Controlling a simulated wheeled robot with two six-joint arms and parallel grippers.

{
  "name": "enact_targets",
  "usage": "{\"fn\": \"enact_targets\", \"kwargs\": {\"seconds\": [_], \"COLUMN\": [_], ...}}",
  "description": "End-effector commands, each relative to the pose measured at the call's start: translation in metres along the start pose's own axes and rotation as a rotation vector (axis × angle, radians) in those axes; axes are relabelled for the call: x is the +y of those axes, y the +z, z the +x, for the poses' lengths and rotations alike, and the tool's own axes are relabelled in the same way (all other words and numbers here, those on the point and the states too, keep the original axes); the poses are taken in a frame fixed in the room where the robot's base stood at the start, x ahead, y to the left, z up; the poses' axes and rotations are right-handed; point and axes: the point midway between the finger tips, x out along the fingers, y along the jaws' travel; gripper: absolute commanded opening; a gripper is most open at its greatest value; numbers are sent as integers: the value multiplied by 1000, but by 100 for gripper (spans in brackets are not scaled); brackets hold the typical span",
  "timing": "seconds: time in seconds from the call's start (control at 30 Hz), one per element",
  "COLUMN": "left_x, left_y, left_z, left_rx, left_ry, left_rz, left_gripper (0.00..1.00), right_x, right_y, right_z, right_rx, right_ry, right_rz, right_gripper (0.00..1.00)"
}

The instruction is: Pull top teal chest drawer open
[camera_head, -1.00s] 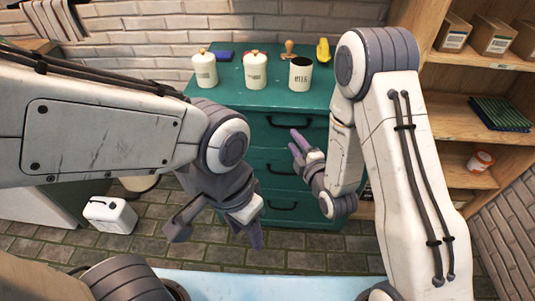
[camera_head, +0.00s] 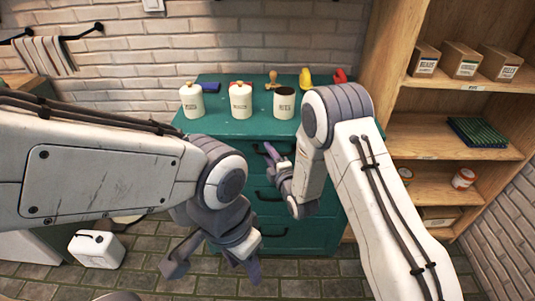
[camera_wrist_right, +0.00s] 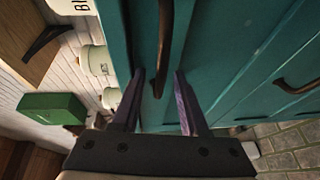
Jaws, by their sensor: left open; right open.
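The teal chest (camera_head: 232,128) stands against the brick wall, with dark curved handles on its stacked drawers. The top drawer's handle (camera_head: 258,149) is partly hidden by my right gripper (camera_head: 271,158) in the head view. In the right wrist view, the open fingers of my right gripper (camera_wrist_right: 157,78) are on either side of a dark handle (camera_wrist_right: 165,40). I cannot tell whether they touch it. The top drawer looks shut. My left gripper (camera_head: 214,266) is open and empty, low in front of the chest and apart from it.
Several white canisters (camera_head: 241,101), a wooden stamp (camera_head: 272,80) and a yellow item (camera_head: 305,78) stand on the chest top. A wooden shelf (camera_head: 445,135) with boxes is close at the right.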

Motion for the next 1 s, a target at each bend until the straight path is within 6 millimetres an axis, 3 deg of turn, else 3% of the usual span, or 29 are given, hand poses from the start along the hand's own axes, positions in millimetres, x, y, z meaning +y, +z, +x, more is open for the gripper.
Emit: {"fn": "enact_targets", "kwargs": {"seconds": [0.17,0.2,0.3,0.33,1.0], "left_x": [0,0,0,0,0], "left_y": [0,0,0,0,0], "left_z": [0,0,0,0,0], "left_rx": [0,0,0,0,0], "left_ry": [0,0,0,0,0], "left_rz": [0,0,0,0,0], "left_gripper": [50,50,50,50,50], "right_x": [0,0,0,0,0], "right_y": [2,2,3,3,4], "right_z": [0,-1,-1,-1,-2], "right_rx": [-3,-3,-3,-3,-6], "right_ry": [0,0,0,0,-1], "right_rz": [0,0,0,0,0], "right_gripper": [44,40,2,0,0]}}
